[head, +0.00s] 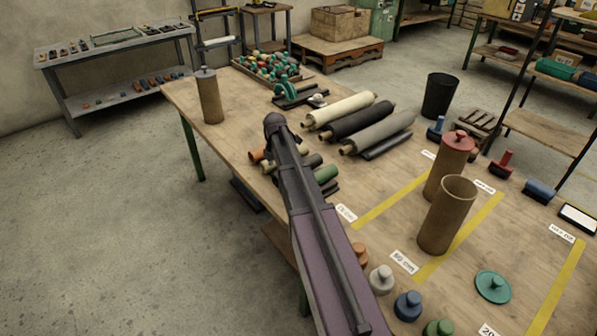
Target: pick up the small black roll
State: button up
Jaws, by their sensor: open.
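A small dark roll (314,161), which looks like the small black roll, lies among a few short rolls on the wooden table (400,185). It is partly hidden behind my arm. A small green roll (326,175) lies just in front of it, and a small brown-ended roll (257,155) lies to the left of my arm. My arm crosses the picture from the bottom up to the table's left part. My gripper does not show; the arm covers the area around the short rolls.
Long cream (345,108), black (360,119) and grey (378,132) rolls lie behind. A capped brown tube (210,98) stands at the far left corner. A red-capped tube (450,165) and an open tube (446,220) stand right. Coloured knobs (408,306) line the near edge.

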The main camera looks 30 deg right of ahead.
jog(key=shift+d+f+b, duration=0.15)
jog(key=shift+f+b, duration=1.95)
jog(key=shift+f, duration=0.25)
jog(key=c, duration=1.1)
